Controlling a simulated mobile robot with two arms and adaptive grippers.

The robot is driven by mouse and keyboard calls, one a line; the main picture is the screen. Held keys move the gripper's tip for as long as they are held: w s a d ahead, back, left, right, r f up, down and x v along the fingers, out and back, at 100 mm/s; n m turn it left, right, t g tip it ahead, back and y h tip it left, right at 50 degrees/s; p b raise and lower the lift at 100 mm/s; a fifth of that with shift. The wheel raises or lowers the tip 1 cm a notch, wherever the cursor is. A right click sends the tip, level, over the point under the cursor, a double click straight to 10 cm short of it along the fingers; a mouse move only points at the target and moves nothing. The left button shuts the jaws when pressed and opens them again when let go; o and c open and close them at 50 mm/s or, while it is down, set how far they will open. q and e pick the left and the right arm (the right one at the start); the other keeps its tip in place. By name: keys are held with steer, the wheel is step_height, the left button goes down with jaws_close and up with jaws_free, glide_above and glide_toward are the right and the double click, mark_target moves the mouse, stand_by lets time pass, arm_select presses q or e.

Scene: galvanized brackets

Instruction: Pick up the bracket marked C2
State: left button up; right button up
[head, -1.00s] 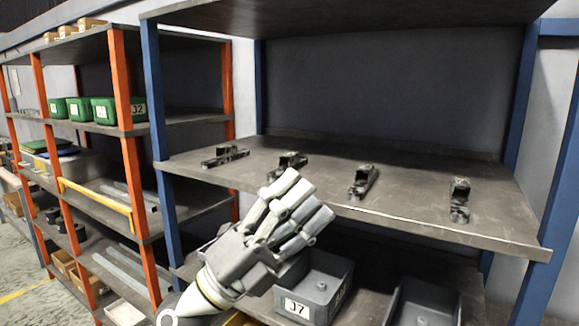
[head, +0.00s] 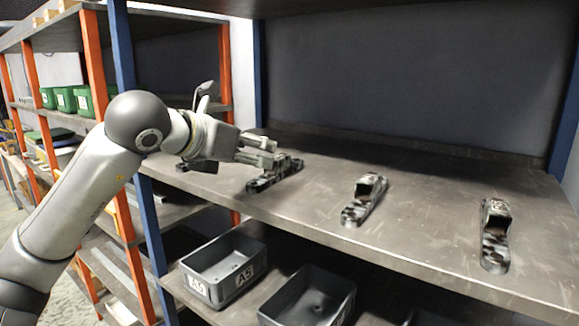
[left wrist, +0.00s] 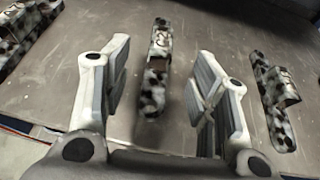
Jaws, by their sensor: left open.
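Several mottled black-and-grey brackets stand in a row on the shelf. In the head view one bracket (head: 275,178) is just below my left gripper (head: 278,152), one (head: 363,202) is right of it, and one (head: 495,238) is at far right. Another bracket (head: 197,166) is partly hidden behind my gripper. In the left wrist view my left gripper (left wrist: 162,50) is open and empty, with a bracket (left wrist: 155,78) showing between its fingers. Other brackets show at left (left wrist: 28,35) and right (left wrist: 275,100). I cannot surely read any bracket's mark. My right gripper is out of view.
The shelf (head: 420,240) is bare between the brackets, with a blue post (head: 140,190) at its left. Grey bins (head: 222,272) (head: 307,298) stand on the shelf below. An orange-framed rack (head: 95,75) with green bins (head: 66,99) is at left.

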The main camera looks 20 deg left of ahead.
mark_target(275, 158)
arm_select(q)
steer(key=p+x, duration=0.1)
steer(key=x, duration=0.2)
steer(key=shift+w+d+f+p, duration=0.15)
steer(key=shift+w+d+p, duration=0.05)
steer(key=shift+w+p, duration=0.1)
steer(key=p+x, duration=0.2)
steer(key=x, duration=0.2)
steer(key=shift+p, duration=0.4)
steer(key=shift+w+d+f, duration=0.15)
steer(key=shift+w+f, duration=0.2)
steer(key=shift+w, duration=0.1)
steer(key=shift+s, duration=0.1)
steer(key=c, duration=1.1)
steer(key=shift+r, duration=0.1)
jaws_close()
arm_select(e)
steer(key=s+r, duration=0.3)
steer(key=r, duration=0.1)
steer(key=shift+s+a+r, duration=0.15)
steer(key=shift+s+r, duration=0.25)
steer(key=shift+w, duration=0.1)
